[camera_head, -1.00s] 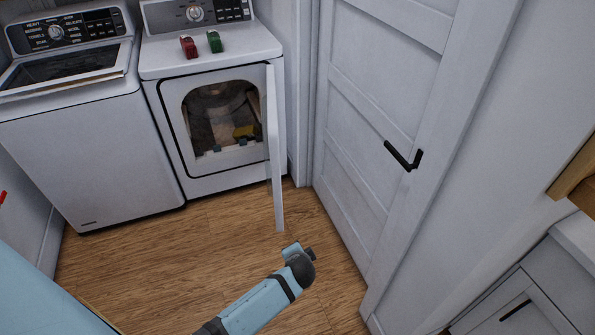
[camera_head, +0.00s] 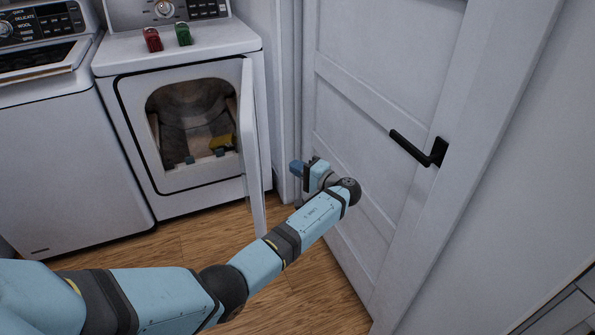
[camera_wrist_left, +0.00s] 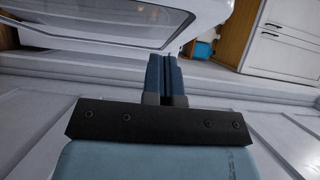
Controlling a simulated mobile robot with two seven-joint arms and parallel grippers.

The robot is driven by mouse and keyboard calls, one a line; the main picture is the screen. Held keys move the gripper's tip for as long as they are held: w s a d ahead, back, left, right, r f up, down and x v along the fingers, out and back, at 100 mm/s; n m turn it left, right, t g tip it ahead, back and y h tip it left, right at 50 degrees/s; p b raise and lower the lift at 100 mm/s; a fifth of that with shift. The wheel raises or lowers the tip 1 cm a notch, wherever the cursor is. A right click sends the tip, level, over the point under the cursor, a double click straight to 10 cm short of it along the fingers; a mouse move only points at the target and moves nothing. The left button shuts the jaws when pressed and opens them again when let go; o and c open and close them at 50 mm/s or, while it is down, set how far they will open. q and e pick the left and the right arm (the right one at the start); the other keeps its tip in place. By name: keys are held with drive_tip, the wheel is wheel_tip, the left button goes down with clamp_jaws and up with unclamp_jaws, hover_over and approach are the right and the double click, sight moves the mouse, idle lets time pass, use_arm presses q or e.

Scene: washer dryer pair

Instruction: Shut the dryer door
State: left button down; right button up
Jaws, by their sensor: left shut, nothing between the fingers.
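The white dryer (camera_head: 180,115) stands at the upper left in the head view. Its door (camera_head: 252,140) is swung open on the right side of the opening, seen nearly edge-on. My left gripper (camera_head: 297,168) is shut and empty, to the right of the dryer door, between it and the white room door. I cannot tell whether it touches the dryer door. In the left wrist view the shut fingers (camera_wrist_left: 165,76) point at the lower edge of a white curved panel, probably the dryer door (camera_wrist_left: 130,22). My right gripper is not in view.
A white washer (camera_head: 60,150) stands left of the dryer. A red bottle (camera_head: 152,40) and a green bottle (camera_head: 184,34) stand on the dryer. A white room door (camera_head: 375,120) with a black handle (camera_head: 420,150) closely bounds the right side. Wooden floor (camera_head: 190,245) is free in front.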

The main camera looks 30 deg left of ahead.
sight(252, 157)
use_arm(q)
drive_tip(key=a, duration=1)
drive_tip(key=shift+s+b, duration=0.35)
drive_tip(key=shift+s, duration=0.1)
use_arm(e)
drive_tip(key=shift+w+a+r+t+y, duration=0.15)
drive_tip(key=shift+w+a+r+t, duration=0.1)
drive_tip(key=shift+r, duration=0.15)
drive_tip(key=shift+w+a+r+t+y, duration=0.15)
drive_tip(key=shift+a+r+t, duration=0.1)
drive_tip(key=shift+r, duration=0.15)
use_arm(q)
drive_tip(key=shift+f, duration=0.1)
